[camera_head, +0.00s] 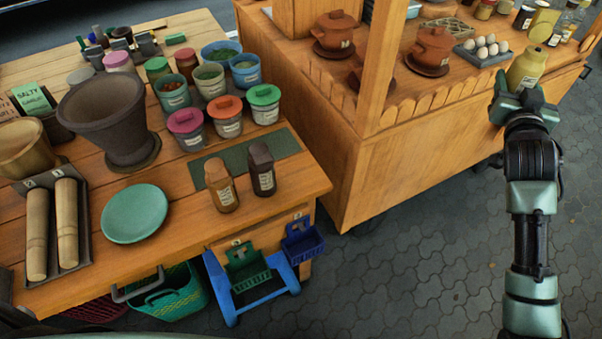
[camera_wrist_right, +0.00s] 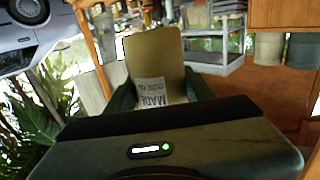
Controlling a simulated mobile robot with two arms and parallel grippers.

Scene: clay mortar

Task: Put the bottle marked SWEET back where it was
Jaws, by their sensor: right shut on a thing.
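My right gripper (camera_head: 516,98) is at the upper right, shut on a yellow bottle (camera_head: 527,66). The bottle stands upright between the fingers, near the corner of the far wooden counter. In the right wrist view the bottle (camera_wrist_right: 156,55) sits between the fingers with a white label, upside down in the picture; I cannot read SWEET on it. My left gripper is not in view.
The near table (camera_head: 300,185) holds lidded tubs, a large mortar (camera_head: 105,105), a green plate (camera_head: 135,213) and rolling pins. The far counter (camera_head: 445,130) has clay pots (camera_head: 431,47), an egg tray (camera_head: 482,52) and several jars at its back right. Open paving lies between.

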